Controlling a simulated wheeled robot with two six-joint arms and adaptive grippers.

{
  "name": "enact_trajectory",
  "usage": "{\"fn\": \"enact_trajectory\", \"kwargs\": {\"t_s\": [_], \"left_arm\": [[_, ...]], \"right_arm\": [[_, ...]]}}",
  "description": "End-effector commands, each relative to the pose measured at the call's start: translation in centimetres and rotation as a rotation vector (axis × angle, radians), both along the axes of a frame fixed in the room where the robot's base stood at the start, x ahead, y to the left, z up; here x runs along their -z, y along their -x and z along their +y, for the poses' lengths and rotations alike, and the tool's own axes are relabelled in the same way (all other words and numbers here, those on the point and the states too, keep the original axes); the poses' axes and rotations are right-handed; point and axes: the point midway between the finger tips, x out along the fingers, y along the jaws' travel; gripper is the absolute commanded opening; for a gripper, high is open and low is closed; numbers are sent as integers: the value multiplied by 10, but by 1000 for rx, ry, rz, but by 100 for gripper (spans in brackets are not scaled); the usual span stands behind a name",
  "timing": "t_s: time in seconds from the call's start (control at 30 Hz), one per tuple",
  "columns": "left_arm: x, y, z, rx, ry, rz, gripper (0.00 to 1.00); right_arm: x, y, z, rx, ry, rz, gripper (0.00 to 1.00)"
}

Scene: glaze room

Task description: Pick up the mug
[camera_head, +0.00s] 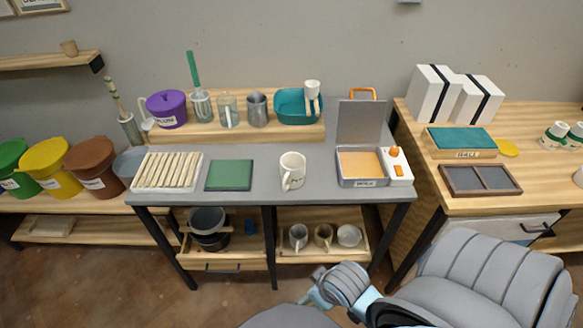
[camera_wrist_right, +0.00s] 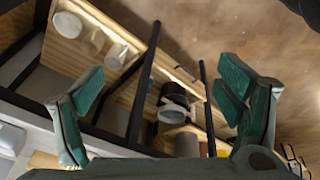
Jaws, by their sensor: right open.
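A cream-white mug (camera_head: 293,172) with small dark markings stands upright on the grey-topped table (camera_head: 236,200), between a green mat and an open grey box. Its handle shows at its lower front. My right gripper (camera_wrist_right: 160,88) has its two green-padded fingers spread wide with nothing between them. In the head view the right arm comes in at the lower right, and its hand is in front of and below the table edge, well apart from the mug. My left gripper does not show.
The green mat (camera_head: 229,175) and a ribbed tray (camera_head: 167,171) lie left of the mug; the open-lidded box (camera_head: 362,182) is on its right. A raised shelf behind holds a purple pot (camera_head: 167,109) and a teal tub (camera_head: 296,107). Cups (camera_head: 298,237) sit on the lower shelf.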

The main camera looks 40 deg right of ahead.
Motion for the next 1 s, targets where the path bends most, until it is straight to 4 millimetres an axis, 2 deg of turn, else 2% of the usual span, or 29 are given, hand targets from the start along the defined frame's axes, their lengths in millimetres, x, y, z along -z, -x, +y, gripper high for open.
{"fn": "enact_trajectory", "kwargs": {"t_s": [0.03, 0.17, 0.33, 0.43, 0.5, 0.6, 0.7, 0.8, 1.0], "left_arm": [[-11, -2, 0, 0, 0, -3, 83], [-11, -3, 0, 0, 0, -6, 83], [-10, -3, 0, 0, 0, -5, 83], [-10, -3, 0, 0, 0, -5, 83], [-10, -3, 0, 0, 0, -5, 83], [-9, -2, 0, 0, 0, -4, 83], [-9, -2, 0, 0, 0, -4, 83], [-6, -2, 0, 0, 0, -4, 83], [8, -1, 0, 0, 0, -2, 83]], "right_arm": [[-33, -22, -5, -10, 6, -31, 86], [-44, -73, -23, -2, 11, -36, 86], [-64, -149, -61, 52, 15, -47, 86], [-89, -193, -91, 114, 6, -58, 86], [-113, -221, -113, 164, -9, -71, 86], [-150, -253, -143, 242, -41, -89, 86], [-177, -270, -162, 298, -75, -105, 86], [-171, -280, -168, 315, -90, -106, 86], [-119, -299, -172, 314, -89, -106, 86]]}}
